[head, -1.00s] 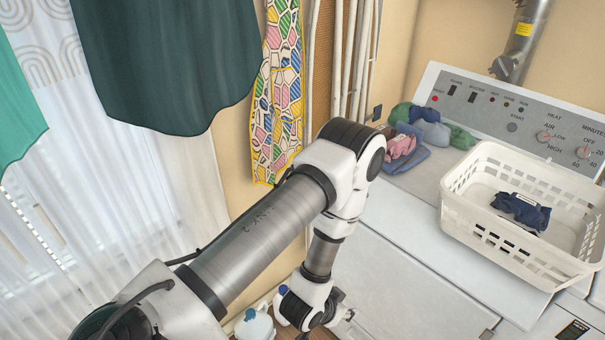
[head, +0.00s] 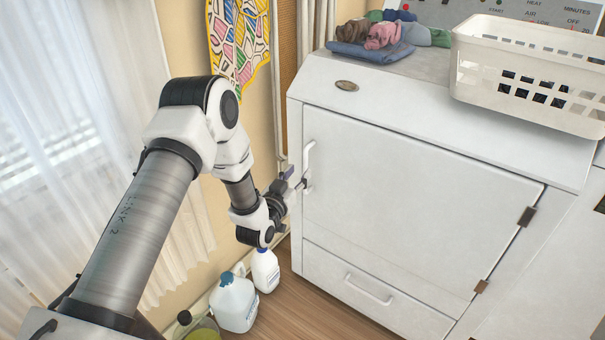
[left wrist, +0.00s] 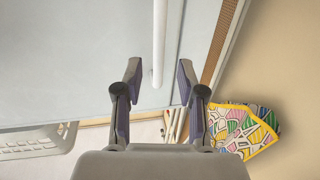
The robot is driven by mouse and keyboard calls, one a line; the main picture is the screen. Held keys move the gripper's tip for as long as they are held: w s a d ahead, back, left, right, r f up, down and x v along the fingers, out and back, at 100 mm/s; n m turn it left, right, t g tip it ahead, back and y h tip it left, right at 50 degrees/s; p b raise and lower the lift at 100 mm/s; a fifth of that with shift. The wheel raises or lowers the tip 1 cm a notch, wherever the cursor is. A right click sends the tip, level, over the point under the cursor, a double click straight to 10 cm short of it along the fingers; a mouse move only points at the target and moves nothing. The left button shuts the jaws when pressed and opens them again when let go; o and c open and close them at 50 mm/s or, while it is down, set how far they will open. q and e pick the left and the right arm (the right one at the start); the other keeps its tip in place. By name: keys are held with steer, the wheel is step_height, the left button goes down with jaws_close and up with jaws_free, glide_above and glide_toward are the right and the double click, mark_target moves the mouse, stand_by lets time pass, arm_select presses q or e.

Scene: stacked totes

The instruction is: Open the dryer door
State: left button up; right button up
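The white dryer (head: 500,130) stands at the right in the head view, and its front door (head: 410,195) looks shut. A white vertical handle (head: 307,162) is on the door's left edge, and brown hinges show on its right edge. My left gripper (head: 296,182) is at the handle's lower end. In the left wrist view the left gripper (left wrist: 157,90) is open, and the handle (left wrist: 159,45) runs between its two fingers with gaps on both sides. I cannot tell whether anything touches. My right gripper is not in view.
A white laundry basket (head: 530,65) and folded clothes (head: 385,38) sit on top of the dryer. Bottles (head: 235,302) stand on the floor left of it. A lower drawer (head: 370,290) is below the door. The wood floor in front is partly clear.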

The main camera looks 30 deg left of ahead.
mark_target(304, 167)
arm_select(q)
steer(key=w, duration=0.5)
steer(key=shift+w+a+f+b, duration=0.1)
steer(key=shift+w+b, duration=0.05)
steer(key=shift+b, duration=0.2)
jaws_close()
